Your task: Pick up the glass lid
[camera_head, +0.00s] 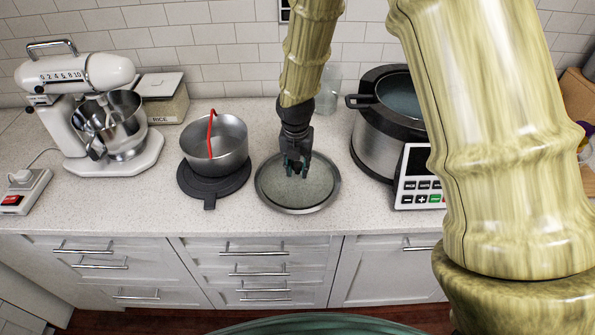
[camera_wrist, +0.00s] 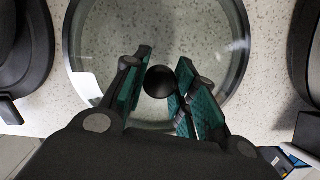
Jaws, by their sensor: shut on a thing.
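The glass lid (camera_head: 270,192) is a round, clear disc with a metal rim, on or just above the counter between the pot and the cooker; I cannot tell if it is raised. Its black knob (camera_wrist: 159,82) and clear glass (camera_wrist: 105,55) show in the wrist view. My gripper (camera_head: 296,170) comes down from above over the lid's middle. In the wrist view its teal-padded fingers stand on either side of the knob and are shut on it. In the head view the fingers hide the knob.
A metal pot (camera_head: 230,149) with a red utensil sits on a dark round base left of the lid. A cooker (camera_head: 378,150) with a keypad stands close on the right. A white stand mixer (camera_head: 85,75) and rice box (camera_head: 165,100) are further left. Bare counter (camera_head: 290,224) lies in front.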

